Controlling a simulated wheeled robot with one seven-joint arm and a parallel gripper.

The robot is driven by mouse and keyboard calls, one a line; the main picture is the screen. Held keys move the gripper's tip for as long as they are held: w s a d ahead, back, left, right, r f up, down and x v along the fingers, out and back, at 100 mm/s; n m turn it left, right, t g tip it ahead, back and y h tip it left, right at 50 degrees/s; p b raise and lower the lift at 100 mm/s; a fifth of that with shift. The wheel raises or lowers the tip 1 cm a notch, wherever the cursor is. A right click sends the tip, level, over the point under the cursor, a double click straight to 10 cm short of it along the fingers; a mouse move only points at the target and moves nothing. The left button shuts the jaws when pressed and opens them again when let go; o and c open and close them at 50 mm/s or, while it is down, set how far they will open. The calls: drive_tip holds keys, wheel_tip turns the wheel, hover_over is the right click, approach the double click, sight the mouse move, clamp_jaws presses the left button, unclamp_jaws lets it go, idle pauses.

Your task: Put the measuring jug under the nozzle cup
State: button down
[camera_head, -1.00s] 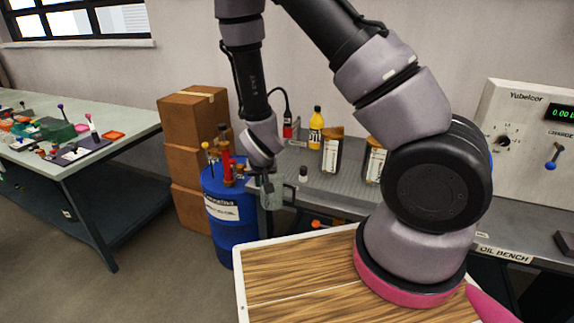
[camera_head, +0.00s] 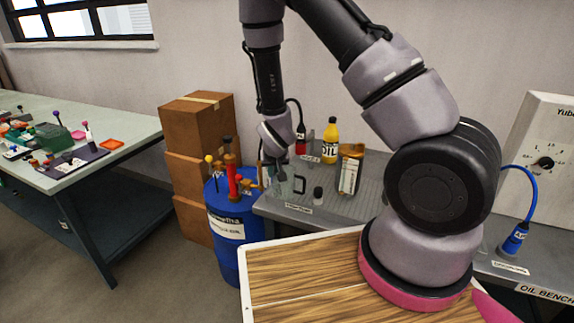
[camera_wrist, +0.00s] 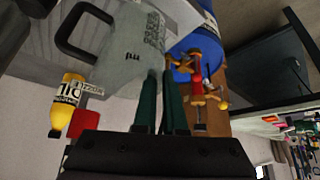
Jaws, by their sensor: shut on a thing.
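The measuring jug (camera_head: 284,184) is clear grey with a dark handle. It is over the left end of the bench, just right of the drum pump. In the wrist view the jug (camera_wrist: 128,48) fills the upper left, with its handle to the left. My gripper (camera_head: 271,163) is shut on the jug; the green fingers (camera_wrist: 160,85) close on its edge. The pump (camera_head: 232,178) is red with brass fittings and stands on the blue drum (camera_head: 226,225). Its brass spout (camera_head: 250,187) points toward the jug. I cannot clearly make out the nozzle cup, or whether the jug touches the bench.
Brown boxes (camera_head: 195,125) are stacked behind the drum. A green-topped table (camera_head: 135,130) is at the left, with floor between.

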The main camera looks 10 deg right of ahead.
drive_tip(key=w+d, duration=0.2)
drive_tip(key=w+d+f, duration=0.1)
drive_tip(key=w+d, duration=0.1)
drive_tip(key=w, duration=0.1)
drive_tip(key=w+d, duration=0.1)
drive_tip(key=w, duration=0.1)
drive_tip(key=shift+w+d+f, duration=0.15)
drive_tip(key=shift+w+d, duration=0.2)
drive_tip(key=shift+d, duration=0.05)
drive_tip(key=shift+a+f, duration=0.1)
drive_tip(key=shift+f, duration=0.05)
drive_tip(key=c, duration=1)
unclamp_jaws()
